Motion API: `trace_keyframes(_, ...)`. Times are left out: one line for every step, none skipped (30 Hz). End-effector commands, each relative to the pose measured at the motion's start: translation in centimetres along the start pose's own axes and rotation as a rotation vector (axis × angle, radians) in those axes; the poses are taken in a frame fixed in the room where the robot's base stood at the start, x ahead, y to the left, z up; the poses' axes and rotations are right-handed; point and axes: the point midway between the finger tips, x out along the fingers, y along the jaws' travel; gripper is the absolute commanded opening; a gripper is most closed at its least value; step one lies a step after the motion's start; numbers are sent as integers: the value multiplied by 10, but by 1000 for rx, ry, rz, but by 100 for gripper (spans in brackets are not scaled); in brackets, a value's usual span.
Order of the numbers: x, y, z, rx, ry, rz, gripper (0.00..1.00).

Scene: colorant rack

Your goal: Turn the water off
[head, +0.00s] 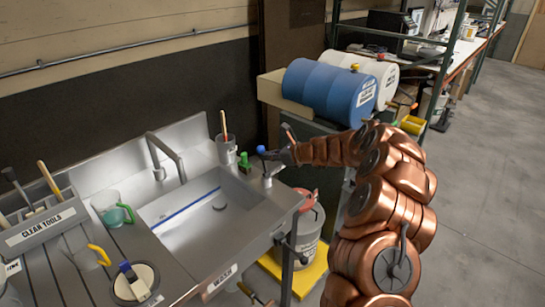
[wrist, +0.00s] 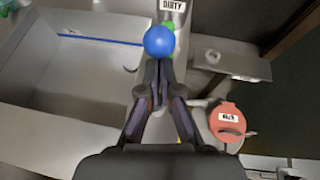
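A lever with a blue ball knob (head: 261,150) stands at the right rear corner of the steel sink (head: 215,225). The knob also shows in the wrist view (wrist: 159,41), just beyond my fingertips. My gripper (head: 283,155) points left at the knob from the right. In the wrist view my fingers (wrist: 158,72) are drawn together and end at the knob, which hides the tips' far side. I cannot tell whether they touch it. The curved faucet spout (head: 172,156) stands at the sink's back. I see no clear water stream under it.
A green knob (head: 244,160) stands close behind the blue one, beside a grey cup (head: 226,150) holding a handled tool. A red-lidded bucket (head: 308,222) stands below right of the sink. Blue and white drums (head: 327,91) lie on a rack behind my arm.

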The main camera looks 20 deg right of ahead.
Motion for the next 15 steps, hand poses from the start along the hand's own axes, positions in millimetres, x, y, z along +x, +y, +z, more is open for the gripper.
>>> trace_keyframes(-1, -1, 9, -3, -12, -3, 0)
trace_keyframes(-1, -2, 10, -3, -12, -3, 0)
trace_keyframes(0, -2, 11, -3, -13, -3, 0)
trace_keyframes(0, -2, 11, -3, -14, -3, 0)
trace_keyframes(0, -2, 12, -3, -14, -3, 0)
trace_keyframes(0, -2, 13, -4, -15, -3, 0)
trace_keyframes(1, -2, 13, -4, -16, -3, 0)
trace_keyframes(1, -2, 14, -5, -16, -3, 0)
trace_keyframes(1, -2, 14, -5, -16, -3, 0)
trace_keyframes(1, -2, 14, -6, -17, -3, 0)
trace_keyframes(1, -2, 15, -6, -17, -3, 0)
trace_keyframes(1, -2, 15, -7, -17, -3, 0)
trace_keyframes(1, -2, 16, -7, -18, -3, 0)
trace_keyframes(1, -2, 16, -7, -18, -3, 0)
trace_keyframes(0, -2, 16, -8, -18, -3, 0)
